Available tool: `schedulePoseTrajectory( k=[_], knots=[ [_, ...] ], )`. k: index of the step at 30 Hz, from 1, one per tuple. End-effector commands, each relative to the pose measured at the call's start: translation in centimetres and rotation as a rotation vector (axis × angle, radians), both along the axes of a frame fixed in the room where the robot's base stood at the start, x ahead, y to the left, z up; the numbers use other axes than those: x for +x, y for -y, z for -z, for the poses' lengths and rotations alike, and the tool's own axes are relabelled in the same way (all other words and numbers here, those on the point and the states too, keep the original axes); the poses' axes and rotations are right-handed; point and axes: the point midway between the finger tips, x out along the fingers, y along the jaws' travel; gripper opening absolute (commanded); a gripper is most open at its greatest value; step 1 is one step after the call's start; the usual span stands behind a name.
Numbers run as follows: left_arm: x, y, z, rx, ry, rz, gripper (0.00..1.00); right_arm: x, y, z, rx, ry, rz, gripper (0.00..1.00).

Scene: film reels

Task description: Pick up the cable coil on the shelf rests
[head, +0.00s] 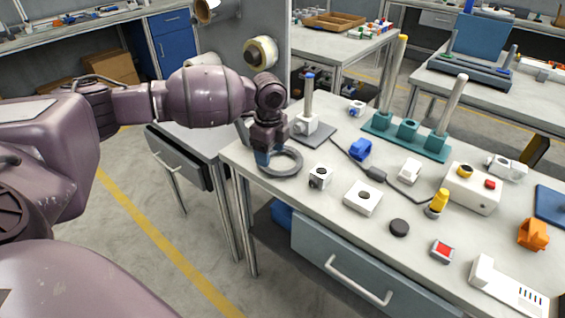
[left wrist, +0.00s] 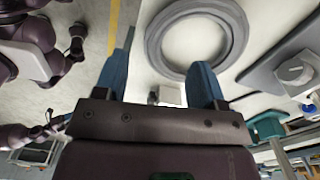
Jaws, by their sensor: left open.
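A thick grey ring (head: 281,174), which looks like the cable coil, lies flat near the left end of the white workbench. No separate rests can be made out under it. My left gripper (head: 254,149) is over its left side, with the blue fingers apart and nothing between them. In the left wrist view the ring (left wrist: 238,36) lies beyond the fingers. One finger of the gripper (left wrist: 166,58) overlaps the ring's near edge; the other shows over the floor past the bench edge. Contact cannot be told. My right gripper is not in the head view.
A white holder with a blue-topped post (head: 308,95) stands behind the ring. A black cable (head: 373,173) crosses the bench. A teal stand (head: 407,130) is at the back. Bare bench lies in front.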

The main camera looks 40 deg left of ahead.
Motion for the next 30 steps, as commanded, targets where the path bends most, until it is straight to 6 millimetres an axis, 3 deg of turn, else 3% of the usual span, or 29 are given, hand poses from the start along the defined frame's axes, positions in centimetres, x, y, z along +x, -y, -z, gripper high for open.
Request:
schedulePoseTrajectory(
  k=[5,15,23,30],
  knots=[
    [-0.1,0.1,0.9,0.000,0.000,-0.001,0.64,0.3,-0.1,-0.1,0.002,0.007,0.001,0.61],
    [-0.8,0.3,5.3,0.000,-0.003,0.000,0.64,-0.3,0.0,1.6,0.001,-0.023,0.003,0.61],
    [-0.7,0.3,5.4,0.000,0.003,-0.001,0.64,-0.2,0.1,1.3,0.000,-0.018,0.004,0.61],
    [-0.7,0.3,5.4,-0.001,0.003,-0.001,0.30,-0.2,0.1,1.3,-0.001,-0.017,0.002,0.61]
  ],
)
